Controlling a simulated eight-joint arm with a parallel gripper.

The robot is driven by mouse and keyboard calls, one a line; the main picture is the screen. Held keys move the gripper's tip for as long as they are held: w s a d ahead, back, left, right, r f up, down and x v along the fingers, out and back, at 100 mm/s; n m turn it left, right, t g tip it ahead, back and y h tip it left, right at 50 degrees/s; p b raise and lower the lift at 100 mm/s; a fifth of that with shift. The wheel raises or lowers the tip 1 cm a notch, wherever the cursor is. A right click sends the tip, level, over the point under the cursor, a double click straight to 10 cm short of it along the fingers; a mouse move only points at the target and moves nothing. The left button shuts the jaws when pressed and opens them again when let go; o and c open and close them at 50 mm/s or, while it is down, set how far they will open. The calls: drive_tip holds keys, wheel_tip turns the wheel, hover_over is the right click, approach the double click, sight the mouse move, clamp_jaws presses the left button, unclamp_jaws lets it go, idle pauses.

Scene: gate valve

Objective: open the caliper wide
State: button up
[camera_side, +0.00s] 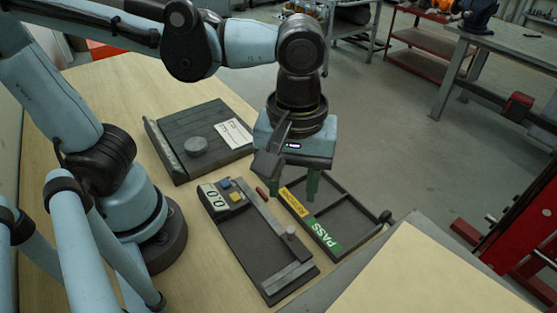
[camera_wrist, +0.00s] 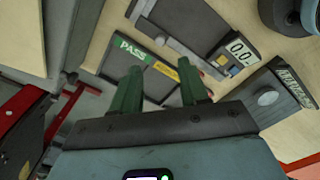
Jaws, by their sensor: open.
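The caliper (camera_side: 246,238) is a dark flat fixture with a grey bar, a 0.0 display (camera_side: 212,196) and blue and yellow buttons at its far end. A small grey post (camera_side: 291,232) stands at its near end. It also shows at the top of the wrist view (camera_wrist: 190,25), with its display (camera_wrist: 239,50) to the right. My gripper (camera_side: 294,197) has two green fingers spread apart with nothing between them. It points down above the PASS tray, right of the caliper, apart from the caliper. In the wrist view my gripper (camera_wrist: 161,66) also shows open and empty.
The dark tray (camera_side: 345,194) has PASS and yellow labels on its rim and looks empty. A dark plate (camera_side: 195,125) with a round grey disc and white label lies behind the caliper. A small red piece (camera_side: 262,192) lies near the display.

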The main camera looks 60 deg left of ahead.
sight(291, 229)
drive_tip(key=shift+f, duration=5.2)
clamp_jaws()
